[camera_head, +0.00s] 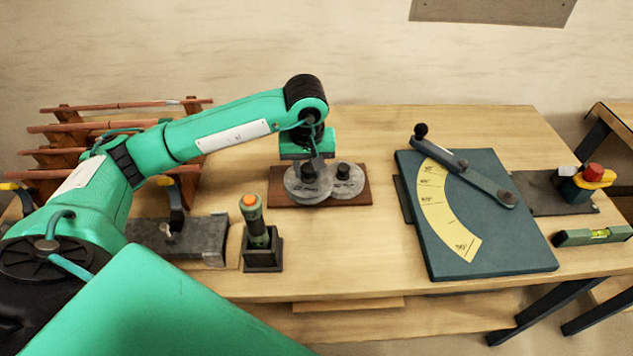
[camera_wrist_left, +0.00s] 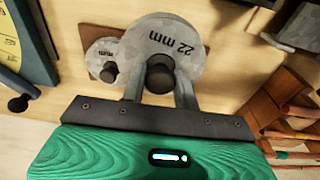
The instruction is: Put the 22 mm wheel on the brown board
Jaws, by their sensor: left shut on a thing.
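The 22 mm wheel (camera_head: 302,190) is a grey disc with a black knob; its label reads clearly in the left wrist view (camera_wrist_left: 192,35). My left gripper (camera_head: 310,168) is shut on the knob, with one finger on each side of it in the left wrist view (camera_wrist_left: 160,80). The wheel is over the left part of the brown board (camera_head: 362,198) and overlaps the edge of a second grey wheel (camera_head: 348,187) with its own knob. The wheel hides much of the board. I cannot tell whether it touches the board. My right gripper is not in view.
A dark angle plate (camera_head: 500,255) with a yellow scale and lever lies to the right. An orange-topped green tool (camera_head: 255,220) stands in a dark holder at front left. Copper pipes (camera_head: 75,130) lie on a rack behind my arm. The table between board and plate is clear.

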